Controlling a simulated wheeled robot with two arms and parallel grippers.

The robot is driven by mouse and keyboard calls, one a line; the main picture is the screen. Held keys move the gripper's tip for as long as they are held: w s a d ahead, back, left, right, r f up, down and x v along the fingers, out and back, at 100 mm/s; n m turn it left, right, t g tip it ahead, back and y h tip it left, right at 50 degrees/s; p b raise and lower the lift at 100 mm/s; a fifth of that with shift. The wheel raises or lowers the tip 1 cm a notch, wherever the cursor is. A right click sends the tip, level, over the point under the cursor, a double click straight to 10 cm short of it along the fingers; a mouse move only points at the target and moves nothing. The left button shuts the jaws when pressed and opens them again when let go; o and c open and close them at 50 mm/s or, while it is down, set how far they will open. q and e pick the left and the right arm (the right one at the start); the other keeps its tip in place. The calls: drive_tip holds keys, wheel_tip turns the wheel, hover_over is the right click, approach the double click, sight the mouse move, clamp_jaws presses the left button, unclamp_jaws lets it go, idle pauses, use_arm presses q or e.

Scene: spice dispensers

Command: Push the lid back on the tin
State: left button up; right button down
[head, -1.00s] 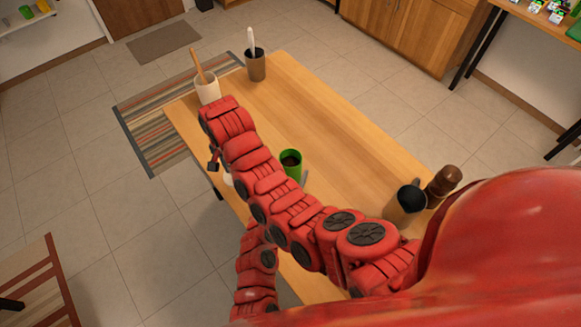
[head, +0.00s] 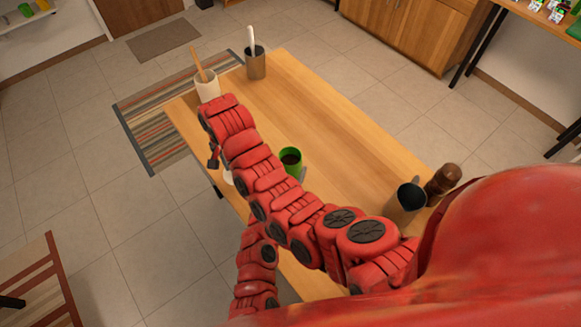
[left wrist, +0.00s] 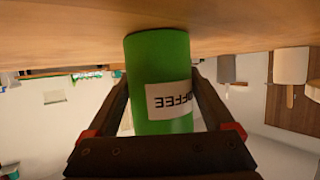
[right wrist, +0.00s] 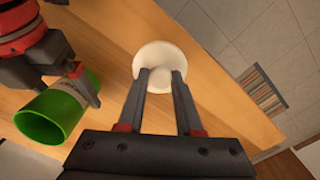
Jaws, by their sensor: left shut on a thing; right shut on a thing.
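The green coffee tin (head: 291,157) stands upright on the table with its top open and dark inside. In the left wrist view the tin (left wrist: 157,60) appears upside down, with a white COFFEE label. My left gripper (left wrist: 160,88) is shut around its sides. The right wrist view also shows the tin (right wrist: 45,122) at the left. My right gripper (right wrist: 159,77) is shut on the knob of the round white lid (right wrist: 160,52), apart from the tin. In the head view the lid (head: 228,177) is mostly hidden behind my right arm.
A white cup with a wooden utensil (head: 206,88) and a metallic cup with a white utensil (head: 256,65) stand at the table's far end. A dark metallic cup (head: 405,203) and a brown wooden mill (head: 443,182) stand at the right. The middle of the table (head: 335,130) is clear.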

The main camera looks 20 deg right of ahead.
sight(287, 171)
use_arm(q)
drive_tip(key=shift+r, duration=0.2)
